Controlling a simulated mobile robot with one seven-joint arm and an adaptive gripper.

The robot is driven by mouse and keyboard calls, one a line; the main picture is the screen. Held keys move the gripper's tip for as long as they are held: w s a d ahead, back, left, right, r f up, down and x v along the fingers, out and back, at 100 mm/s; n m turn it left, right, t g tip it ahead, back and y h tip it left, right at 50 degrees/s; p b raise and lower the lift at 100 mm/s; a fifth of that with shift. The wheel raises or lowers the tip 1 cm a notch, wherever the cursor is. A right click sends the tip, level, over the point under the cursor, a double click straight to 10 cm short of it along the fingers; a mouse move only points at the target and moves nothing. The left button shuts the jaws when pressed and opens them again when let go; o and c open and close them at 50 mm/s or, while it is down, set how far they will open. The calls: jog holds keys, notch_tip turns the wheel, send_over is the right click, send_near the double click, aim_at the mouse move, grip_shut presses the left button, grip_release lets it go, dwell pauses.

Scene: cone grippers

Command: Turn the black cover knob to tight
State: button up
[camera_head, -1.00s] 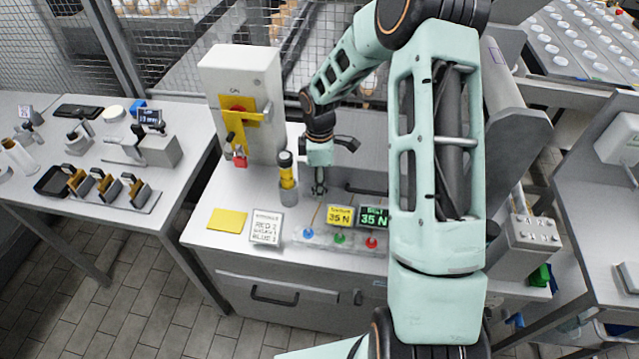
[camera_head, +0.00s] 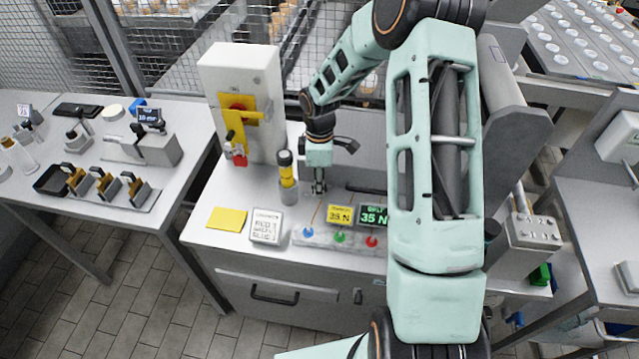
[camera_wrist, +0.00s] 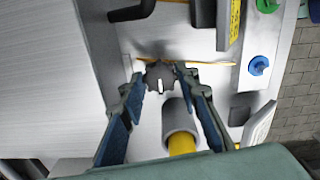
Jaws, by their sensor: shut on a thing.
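The black cover knob (camera_wrist: 157,74) shows in the wrist view as a small lobed knob with a white pointer mark, on the light metal worktop. My gripper (camera_wrist: 162,80) has one fingertip on each side of the knob and is shut on it. The white mark points toward the bottom of the wrist picture. In the head view my gripper (camera_head: 319,188) points down at the worktop, and the knob is too small and covered to make out there. No readable tight marking shows beside the knob.
A grey and yellow cylinder (camera_head: 287,178) stands close left of my gripper; its grey end (camera_wrist: 180,118) is near the fingers. A white switch box (camera_head: 241,105) stands behind left.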

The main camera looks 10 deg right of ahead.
jog(key=m+b, duration=0.2)
jog(key=m, duration=0.1)
jog(key=shift+f+m, duration=0.1)
jog(key=shift+m, duration=0.3)
jog(key=m+b, duration=0.3)
jog(key=m, duration=0.2)
jog(key=m+b, duration=0.1)
jog(key=m, duration=0.3)
jog(key=shift+m, duration=0.4)
jog(key=shift+m+b, duration=0.6)
jog(key=shift+m, duration=1.3)
jog(key=o, duration=0.9)
notch_tip(320, 180, up, 12)
jog(key=shift+r, duration=0.15)
